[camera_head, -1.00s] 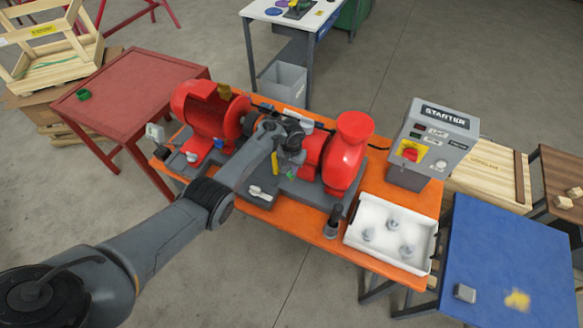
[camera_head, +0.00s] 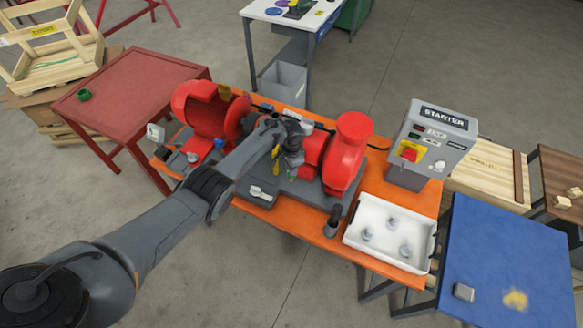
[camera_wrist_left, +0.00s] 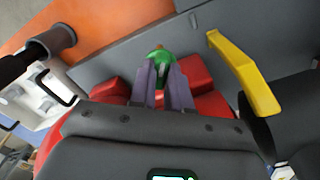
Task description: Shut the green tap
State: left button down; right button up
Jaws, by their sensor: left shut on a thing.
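The green tap (camera_wrist_left: 160,58) shows in the left wrist view as a rounded green handle at the tips of my fingers. My left gripper (camera_wrist_left: 164,72) is shut on it, one finger on each side, and the fingers hide part of it. In the head view my left gripper (camera_head: 291,168) reaches down at the middle of the pump skid, between the red motor (camera_head: 207,110) and the red pump (camera_head: 346,150). There the wrist and fingers mostly hide the tap. My right gripper is in neither view.
A yellow lever (camera_wrist_left: 245,75) stands close to the right of my fingers in the left wrist view. A white tray (camera_head: 350,236) with several grey parts sits at the orange bench's front right. A grey starter box (camera_head: 432,140) stands behind it.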

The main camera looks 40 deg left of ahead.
pick_arm(q)
jog(key=m+b, duration=0.1)
jog(key=m, duration=0.4)
jog(key=shift+f+m, duration=0.1)
jog(key=shift+m, duration=0.2)
jog(key=m+b, duration=0.1)
jog(key=m, duration=0.4)
jog(key=shift+b, duration=0.4)
jog(key=shift+m, duration=0.3)
jog(key=c, duration=1.1)
grip_release()
